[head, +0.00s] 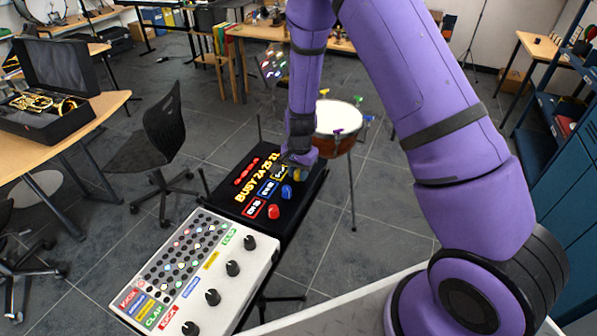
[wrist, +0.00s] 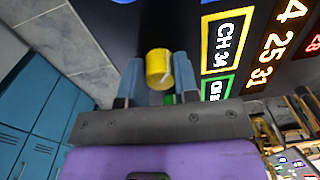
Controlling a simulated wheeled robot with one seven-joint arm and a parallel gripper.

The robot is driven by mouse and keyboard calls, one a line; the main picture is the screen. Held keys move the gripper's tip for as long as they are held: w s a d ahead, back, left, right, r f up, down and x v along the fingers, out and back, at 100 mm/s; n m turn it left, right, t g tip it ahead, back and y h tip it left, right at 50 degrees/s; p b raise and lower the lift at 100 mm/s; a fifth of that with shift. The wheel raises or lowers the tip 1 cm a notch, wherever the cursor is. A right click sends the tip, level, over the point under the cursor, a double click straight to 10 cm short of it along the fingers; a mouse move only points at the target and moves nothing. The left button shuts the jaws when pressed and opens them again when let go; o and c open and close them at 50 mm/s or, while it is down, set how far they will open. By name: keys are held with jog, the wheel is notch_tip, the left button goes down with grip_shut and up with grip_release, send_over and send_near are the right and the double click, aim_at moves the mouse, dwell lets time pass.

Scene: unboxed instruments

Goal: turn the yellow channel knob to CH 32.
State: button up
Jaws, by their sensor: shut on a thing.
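The yellow channel knob (wrist: 158,69) sits on a black panel, with a pale pointer mark on its face. Beside it, a yellow-framed readout (wrist: 226,40) shows CH 34. My gripper (wrist: 157,84) is shut on the yellow knob, one finger on each side of it. In the head view, my gripper (head: 300,157) reaches down to the far right end of the black panel (head: 238,203), and the yellow knob (head: 299,173) is partly hidden by it. The panel also carries the orange text BUSY 24 25 31 (head: 257,178).
A blue knob (head: 287,192) and a red knob (head: 273,211) sit in line with the yellow one. A green-framed readout (wrist: 216,88) is partly cut off by my gripper. A white box with black knobs (head: 205,262) stands nearer. A drum (head: 337,117) stands behind the panel.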

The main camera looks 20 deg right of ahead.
jog(key=n, duration=0.4)
jog(key=shift+n, duration=2.6)
jog(key=o, duration=0.9)
jog(key=shift+r, duration=0.15)
notch_tip(320, 180, up, 10)
jog(key=shift+d+r, duration=0.15)
jog(key=shift+r, duration=0.1)
jog(key=shift+r, duration=0.15)
